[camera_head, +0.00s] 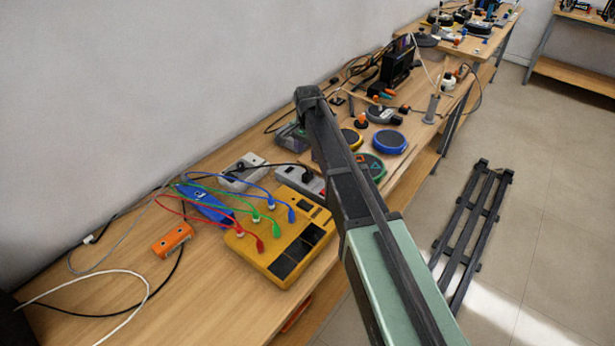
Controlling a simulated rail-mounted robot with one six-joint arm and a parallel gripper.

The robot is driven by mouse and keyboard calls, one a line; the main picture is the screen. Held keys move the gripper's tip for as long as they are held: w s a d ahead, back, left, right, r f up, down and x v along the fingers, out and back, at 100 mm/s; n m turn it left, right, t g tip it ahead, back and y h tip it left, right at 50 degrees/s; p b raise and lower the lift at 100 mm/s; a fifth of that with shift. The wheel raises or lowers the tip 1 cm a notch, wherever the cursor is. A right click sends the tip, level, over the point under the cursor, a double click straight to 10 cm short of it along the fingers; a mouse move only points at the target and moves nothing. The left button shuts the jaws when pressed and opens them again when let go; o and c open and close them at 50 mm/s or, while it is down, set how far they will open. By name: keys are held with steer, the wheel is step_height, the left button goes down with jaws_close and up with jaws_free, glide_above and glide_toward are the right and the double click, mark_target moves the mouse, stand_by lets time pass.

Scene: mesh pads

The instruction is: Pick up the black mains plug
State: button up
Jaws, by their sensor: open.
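What looks like the black mains plug (308,174) sits on a grey power strip (288,177) on the near bench, left of my arm. A black cable runs from it to the left. The plug is small here, and I cannot tell whether it is fully seated in a socket. My arm crosses the middle of the view from the lower right and hides the right end of that strip. I cannot make out my gripper or its fingers in this view.
A yellow meter (262,238) with red, green and blue leads stands in front of the strip. A second grey strip (240,172), a blue device (205,203) and an orange box (172,239) lie to the left. Round pads, including a blue one (389,141), lie beyond my arm.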

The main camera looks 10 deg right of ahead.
mark_target(307, 173)
step_height(307, 173, down, 11)
steer(key=b, duration=1.1)
steer(key=shift+w+a+f, duration=0.1)
steer(key=shift+f, duration=0.1)
steer(key=shift+r, duration=0.25)
steer(key=c, duration=1)
steer(key=shift+r+p, duration=0.1)
steer(key=shift+p, duration=0.2)
steer(key=shift+c, duration=0.2)
step_height(307, 173, up, 20)
steer(key=p, duration=2)
